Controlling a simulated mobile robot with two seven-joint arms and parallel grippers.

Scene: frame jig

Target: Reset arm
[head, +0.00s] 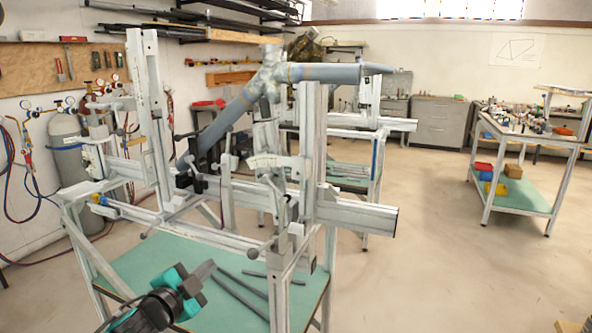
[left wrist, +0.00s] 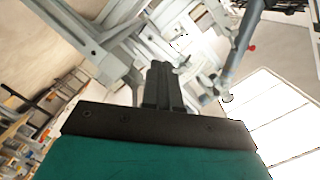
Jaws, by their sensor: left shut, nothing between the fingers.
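My left gripper (head: 205,269) is at the lower left of the head view, with its teal and black wrist behind it. Its fingers are shut and empty. It is in front of the frame jig (head: 140,100) and appears over the jig's green lower shelf; its exact height is unclear. In the left wrist view, the closed dark fingers (left wrist: 160,84) point toward the jig's pale metal bars (left wrist: 75,30). No contact with the jig is clear. My right gripper is in neither view.
Grey tubes (head: 240,295) lie on the green shelf (head: 135,262). A grey tube frame (head: 325,73) is held on the jig. Gas cylinders (head: 75,150) stand at the left wall. A cart (head: 520,205) stands at right. The floor (head: 450,270) between is clear.

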